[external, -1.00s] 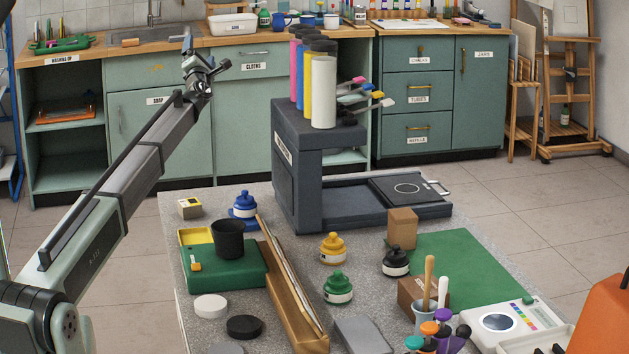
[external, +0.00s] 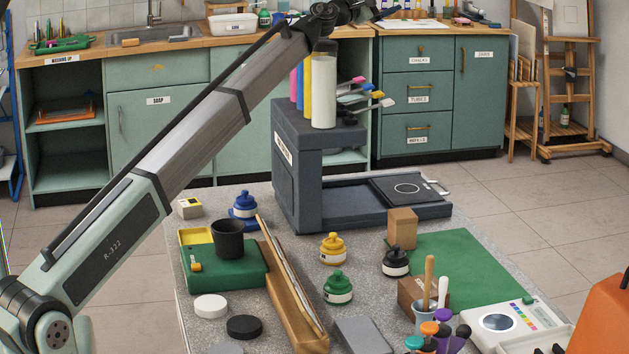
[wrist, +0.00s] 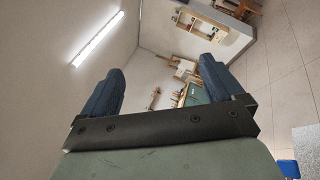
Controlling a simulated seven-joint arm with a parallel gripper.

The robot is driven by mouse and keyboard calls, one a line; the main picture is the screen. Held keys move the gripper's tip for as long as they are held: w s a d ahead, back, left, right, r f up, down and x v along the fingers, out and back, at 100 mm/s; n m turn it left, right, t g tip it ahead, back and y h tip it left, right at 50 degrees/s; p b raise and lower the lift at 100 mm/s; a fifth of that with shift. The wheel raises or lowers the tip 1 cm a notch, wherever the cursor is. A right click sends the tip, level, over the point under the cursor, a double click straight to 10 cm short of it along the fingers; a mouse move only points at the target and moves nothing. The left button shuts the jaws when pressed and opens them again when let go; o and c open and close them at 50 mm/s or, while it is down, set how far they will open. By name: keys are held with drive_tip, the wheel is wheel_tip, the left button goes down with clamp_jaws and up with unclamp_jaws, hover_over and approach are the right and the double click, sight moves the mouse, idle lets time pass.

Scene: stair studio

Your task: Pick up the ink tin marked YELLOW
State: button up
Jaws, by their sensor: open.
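A yellow ink tin (external: 333,250) with a pale label stands upright in the middle of the grey speckled table; its lettering is too small to read. Similar tins stand around it: green (external: 338,288) in front, black (external: 396,263) to the right, and blue (external: 243,207) at the back left. My gripper (wrist: 161,65) shows in the wrist view with its two dark blue fingers wide apart and nothing between them. It points at the room's wall and ceiling. In the external view my arm's end is at the top edge, high above the table, partly cut off.
A dark press-like stand (external: 297,180) with tall coloured bottles is behind the yellow tin. A wooden trough (external: 290,300) lies to its left. A small wooden block (external: 402,228), green mat (external: 465,270) and tool cup (external: 424,318) are to its right.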

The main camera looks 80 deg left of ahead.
drive_tip(key=w+d+f+m+g+h, duration=0.25)
drive_tip(key=d+f+m+h, duration=0.2)
drive_tip(key=d, duration=0.25)
drive_tip(key=w+d+f+m+g+h, duration=0.1)
drive_tip(key=w+d+f+m+h, duration=0.35)
drive_tip(key=d, duration=0.35)
drive_tip(key=s+d+f+m+g+h, duration=0.1)
drive_tip(key=s+d+f+m+g, duration=0.1)
drive_tip(key=d+f+m+g, duration=0.55)
drive_tip(key=n+g+y, duration=0.1)
drive_tip(key=n+g, duration=0.6)
drive_tip(key=g, duration=0.1)
approach(333, 233)
wheel_tip(333, 233, down, 12)
drive_tip(key=shift+s+d+f, duration=0.1)
drive_tip(key=shift+f, duration=0.15)
drive_tip(key=shift+c, duration=0.3)
